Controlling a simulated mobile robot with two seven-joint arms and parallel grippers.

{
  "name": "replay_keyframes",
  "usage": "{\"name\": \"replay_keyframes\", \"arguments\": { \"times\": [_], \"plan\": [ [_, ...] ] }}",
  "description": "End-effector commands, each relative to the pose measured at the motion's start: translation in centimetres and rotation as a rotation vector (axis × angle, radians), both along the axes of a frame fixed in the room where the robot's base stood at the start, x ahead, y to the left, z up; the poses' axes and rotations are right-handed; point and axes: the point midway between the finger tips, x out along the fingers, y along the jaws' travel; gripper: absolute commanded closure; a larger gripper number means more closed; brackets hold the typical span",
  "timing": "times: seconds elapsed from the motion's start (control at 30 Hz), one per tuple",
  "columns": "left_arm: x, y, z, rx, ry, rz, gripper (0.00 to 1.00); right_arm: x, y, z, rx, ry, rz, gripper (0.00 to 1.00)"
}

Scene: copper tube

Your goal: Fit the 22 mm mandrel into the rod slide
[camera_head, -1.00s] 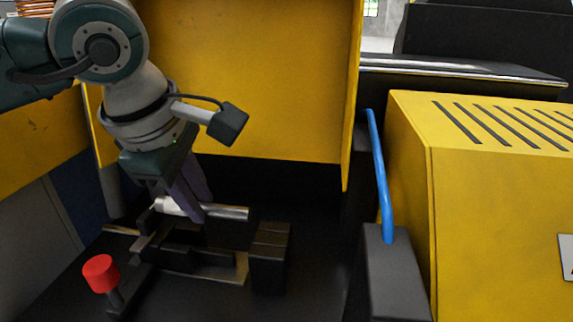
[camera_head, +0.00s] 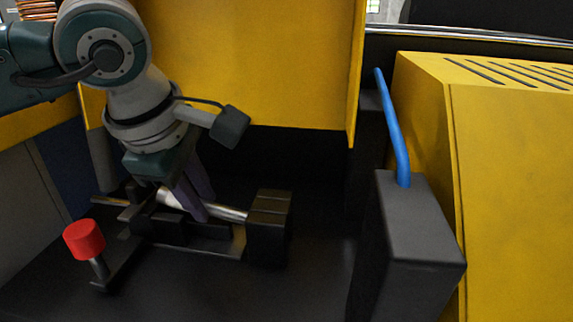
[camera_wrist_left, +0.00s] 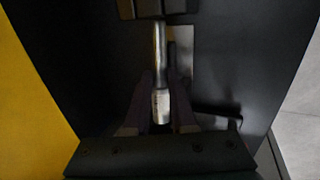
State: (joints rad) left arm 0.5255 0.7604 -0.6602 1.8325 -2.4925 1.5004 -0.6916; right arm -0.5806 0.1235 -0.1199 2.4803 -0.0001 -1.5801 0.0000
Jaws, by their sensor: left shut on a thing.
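My left gripper (camera_head: 196,206) is shut on the mandrel, a silvery round rod (camera_head: 232,212) lying roughly level. Its fingers straddle the rod near its left, paler end. In the left wrist view the mandrel (camera_wrist_left: 160,58) runs straight from between the fingers (camera_wrist_left: 159,108) up to a dark block (camera_wrist_left: 155,8). In the head view its right end meets the left face of that dark block (camera_head: 268,232). I cannot tell whether the tip is inside it. A dark slide assembly with rails (camera_head: 190,235) lies under the rod; which part is the rod slide is unclear. My right gripper is out of view.
A red knob (camera_head: 84,239) on a short lever stands at front left. A yellow panel (camera_head: 250,65) rises behind. A blue handle (camera_head: 394,130) on a dark post (camera_head: 410,225) and a yellow housing (camera_head: 510,180) stand to the right. The dark bed in front is clear.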

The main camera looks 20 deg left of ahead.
Motion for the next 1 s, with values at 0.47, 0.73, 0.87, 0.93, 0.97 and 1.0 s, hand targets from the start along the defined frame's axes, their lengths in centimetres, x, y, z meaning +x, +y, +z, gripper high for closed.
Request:
{"name": "replay_keyframes", "arguments": {
  "times": [0.47, 0.73, 0.87, 0.93, 0.97, 1.0],
  "plan": [
    [-0.44, -0.02, -0.93, 0.0, 0.019, 0.003, 0.67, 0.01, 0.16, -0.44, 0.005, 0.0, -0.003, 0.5],
    [-0.28, -0.03, -0.71, 0.0, 0.012, 0.002, 0.41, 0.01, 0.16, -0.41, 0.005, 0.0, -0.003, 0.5],
    [-0.23, -0.02, -0.65, -0.001, 0.01, 0.001, 0.41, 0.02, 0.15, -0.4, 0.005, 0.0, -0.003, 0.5],
    [-0.29, -0.03, -0.69, 0.0, 0.012, 0.002, 0.41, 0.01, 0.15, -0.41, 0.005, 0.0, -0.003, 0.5],
    [-0.3, -0.03, -0.58, 0.0, 0.011, 0.002, 0.41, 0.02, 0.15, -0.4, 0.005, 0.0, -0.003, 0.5],
    [-0.34, -0.05, -0.33, 0.0, 0.01, 0.0, 0.41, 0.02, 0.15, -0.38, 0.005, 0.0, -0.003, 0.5]
  ]
}}
